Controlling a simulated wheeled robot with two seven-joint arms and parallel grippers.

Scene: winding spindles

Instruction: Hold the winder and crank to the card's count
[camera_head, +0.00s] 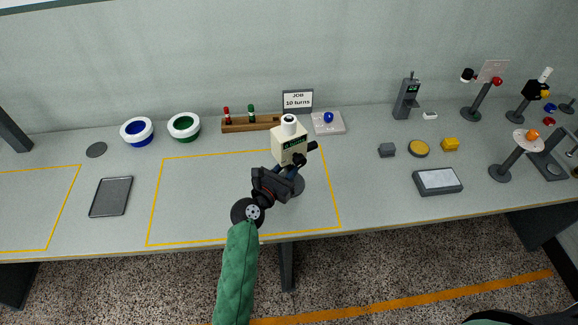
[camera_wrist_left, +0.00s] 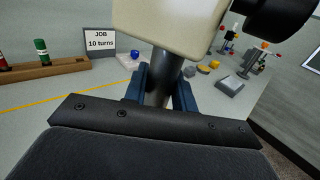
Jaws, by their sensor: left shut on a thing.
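The winder (camera_head: 288,150) has a cream head with a small green display and a white spool on top, on a grey post over a dark round base. Its black crank knob (camera_head: 312,146) sticks out at the right; the display is too small to read. The job card (camera_head: 297,101) behind it reads "JOB 10 turns". My left gripper (camera_head: 290,178) is shut on the winder's post below the head. In the left wrist view the blue fingers (camera_wrist_left: 160,95) stand either side of the post, beneath the winder's head (camera_wrist_left: 170,22). My right gripper is not in view.
A wooden rack (camera_head: 250,124) with red and green spools stands behind left. A pale tray (camera_head: 330,129) with a blue ball lies behind right. Blue (camera_head: 137,142) and green (camera_head: 184,137) bowls and a dark tray (camera_head: 111,197) are left. Several stands and small blocks occupy the right.

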